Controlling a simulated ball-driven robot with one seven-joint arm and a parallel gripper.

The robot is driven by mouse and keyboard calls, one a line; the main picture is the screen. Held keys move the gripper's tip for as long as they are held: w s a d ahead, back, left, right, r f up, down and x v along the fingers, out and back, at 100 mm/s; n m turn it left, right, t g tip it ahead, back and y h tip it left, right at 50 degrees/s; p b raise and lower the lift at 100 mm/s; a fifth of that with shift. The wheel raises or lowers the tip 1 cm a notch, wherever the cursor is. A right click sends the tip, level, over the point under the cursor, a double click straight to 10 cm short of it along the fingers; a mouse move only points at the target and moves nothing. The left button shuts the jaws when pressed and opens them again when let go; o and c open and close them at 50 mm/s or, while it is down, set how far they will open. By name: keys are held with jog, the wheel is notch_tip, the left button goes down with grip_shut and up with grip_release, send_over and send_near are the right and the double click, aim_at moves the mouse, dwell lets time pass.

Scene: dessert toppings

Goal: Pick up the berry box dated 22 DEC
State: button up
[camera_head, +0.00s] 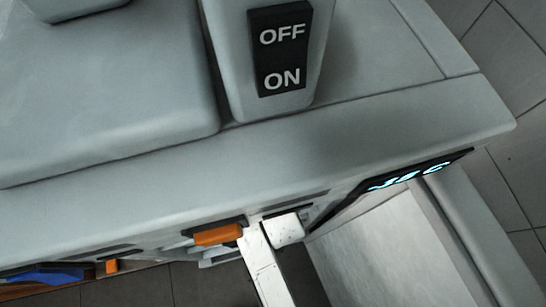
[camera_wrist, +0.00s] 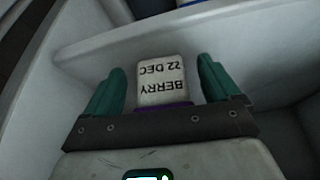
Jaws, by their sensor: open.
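The berry box (camera_wrist: 162,72) shows in the wrist view, its pale label reading BERRY and 22 DEC upside down, with a purple strip at its near edge. My gripper (camera_wrist: 161,80) has two teal fingers, one on each side of the box. The fingers are apart, with a gap visible between each finger and the box. The near part of the box is hidden behind my gripper's dark crossbar. I cannot make out the box or my gripper's fingers in the head view.
In the wrist view, pale walls (camera_wrist: 75,45) surround the box, and a blue thing (camera_wrist: 190,2) shows at the top edge. The head view shows a grey appliance (camera_head: 400,125) with an OFF/ON switch (camera_head: 281,52) and a lit display (camera_head: 400,178). Tiled floor lies at right.

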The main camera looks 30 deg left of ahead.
jog(key=shift+f, duration=0.1)
jog(key=c, duration=1.2)
